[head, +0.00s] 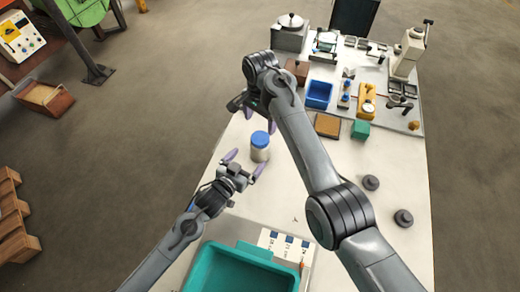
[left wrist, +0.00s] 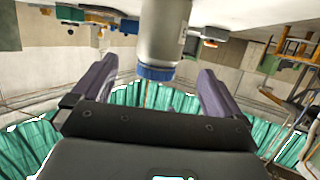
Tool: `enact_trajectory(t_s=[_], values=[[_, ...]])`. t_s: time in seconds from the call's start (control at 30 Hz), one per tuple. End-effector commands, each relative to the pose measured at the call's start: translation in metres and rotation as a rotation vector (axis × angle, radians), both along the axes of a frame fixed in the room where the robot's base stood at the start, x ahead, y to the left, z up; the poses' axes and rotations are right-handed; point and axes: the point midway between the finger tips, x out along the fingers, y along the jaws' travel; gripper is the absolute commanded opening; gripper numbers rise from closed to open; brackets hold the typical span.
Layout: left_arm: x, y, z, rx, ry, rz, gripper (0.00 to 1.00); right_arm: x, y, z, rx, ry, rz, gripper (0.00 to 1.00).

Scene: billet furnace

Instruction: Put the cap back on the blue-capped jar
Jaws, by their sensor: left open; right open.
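The jar (head: 259,154) is pale and stands upright on the white table, with its blue cap (head: 260,138) on top. Whether the cap is seated tight cannot be told. My left gripper (head: 244,164) is open just in front of the jar, its purple fingers pointing at it. In the left wrist view the picture is upside down, and the jar (left wrist: 164,30) with its blue cap (left wrist: 155,73) shows between the spread fingers, apart from both. My right gripper (head: 260,119) is open and empty, just beyond the cap; part of it is hidden by its arm.
A teal tray (head: 210,252) and a card with blue squares (head: 272,241) lie at the near end. Two dark round weights (head: 371,182) sit at right. A blue bin (head: 319,94), a green block (head: 360,130) and several instruments fill the far end. The table left of the jar is narrow.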

Motion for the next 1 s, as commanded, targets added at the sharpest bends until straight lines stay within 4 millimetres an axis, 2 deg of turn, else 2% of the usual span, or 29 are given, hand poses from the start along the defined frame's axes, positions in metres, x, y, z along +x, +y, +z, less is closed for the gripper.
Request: enact_trajectory(t_s=[0.5, 0.73, 1.0], values=[[0.063, -0.035, -0.021, 0.0, -0.001, 0.0, 1.0, 0.0, 0.0, 0.0, 0.0, 0.0, 0.0, 0.87], [0.077, -0.042, -0.027, 0.001, 0.0, 0.0, 1.0, 0.0, 0.0, 0.0, 0.0, 0.0, 0.0, 0.87], [0.081, -0.045, -0.028, 0.0, -0.001, 0.0, 1.0, 0.0, 0.0, 0.0, 0.0, 0.0, 0.0, 0.87]])
